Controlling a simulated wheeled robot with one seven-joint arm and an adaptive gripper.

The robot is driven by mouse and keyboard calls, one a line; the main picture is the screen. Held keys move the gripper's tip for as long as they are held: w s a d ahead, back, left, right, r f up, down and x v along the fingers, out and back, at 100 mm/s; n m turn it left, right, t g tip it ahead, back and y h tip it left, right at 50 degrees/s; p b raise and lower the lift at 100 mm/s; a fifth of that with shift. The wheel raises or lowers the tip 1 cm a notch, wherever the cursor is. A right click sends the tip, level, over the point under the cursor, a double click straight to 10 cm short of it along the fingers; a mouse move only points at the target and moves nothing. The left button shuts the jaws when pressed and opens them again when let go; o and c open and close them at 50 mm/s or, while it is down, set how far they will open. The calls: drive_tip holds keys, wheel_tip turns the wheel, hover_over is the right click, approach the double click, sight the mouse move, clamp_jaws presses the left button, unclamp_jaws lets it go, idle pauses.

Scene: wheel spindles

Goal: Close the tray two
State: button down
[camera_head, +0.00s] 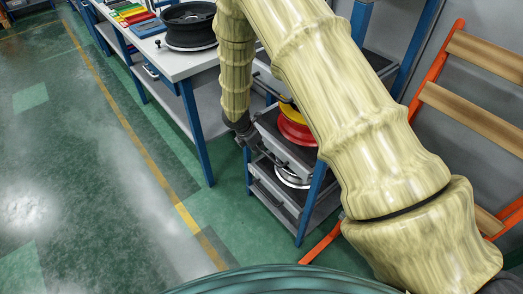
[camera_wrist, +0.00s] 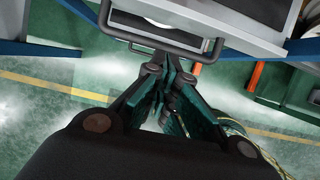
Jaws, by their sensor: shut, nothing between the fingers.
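A rack beside the workbench has several sliding trays with dark front handles. One tray (camera_head: 273,133) bears a red and yellow wheel (camera_head: 295,127) and sticks out toward the aisle. A lower tray (camera_head: 272,197) lies under a silver wheel rim (camera_head: 291,178). I cannot tell from labels which is tray two. My gripper (camera_head: 254,146) is at the front of the rack, by the wheel tray's front. In the wrist view my gripper (camera_wrist: 172,72) has its fingers together and empty, close to a dark tray handle (camera_wrist: 160,45). I cannot tell whether they touch. My arm hides part of the rack.
A white workbench (camera_head: 180,58) with blue legs stands left of the rack, with a dark wheel (camera_head: 188,24) on it. An orange frame with wooden slats (camera_head: 468,106) is at the right. The green floor (camera_head: 90,180) at the left is clear.

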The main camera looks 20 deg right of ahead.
drive_tip(key=shift+w+v, duration=0.35)
drive_tip(key=shift+v, duration=2.7)
drive_tip(key=s+a+f+m+g+y, duration=0.1)
drive_tip(key=s+f+m+y, duration=0.1)
drive_tip(key=s+f+m, duration=0.5)
drive_tip(key=s+a+f+m+g+y, duration=0.1)
drive_tip(key=s+f, duration=0.3)
drive_tip(key=s, duration=0.6)
drive_tip(key=s+a+f+m+y, duration=0.2)
drive_tip(key=s+f+m, duration=0.3)
drive_tip(key=s, duration=0.4)
drive_tip(key=s+d+f+m, duration=0.1)
drive_tip(key=s+m, duration=0.3)
drive_tip(key=s, duration=0.4)
drive_tip(key=s+d+f+m, duration=0.2)
drive_tip(key=s+d+m, duration=0.2)
drive_tip(key=s, duration=0.5)
drive_tip(key=shift+m+t+h+b, duration=0.3)
drive_tip(key=shift+m+b, duration=0.05)
drive_tip(key=shift+m, duration=0.35)
drive_tip(key=shift+s+d, duration=0.1)
drive_tip(key=shift+s, duration=0.05)
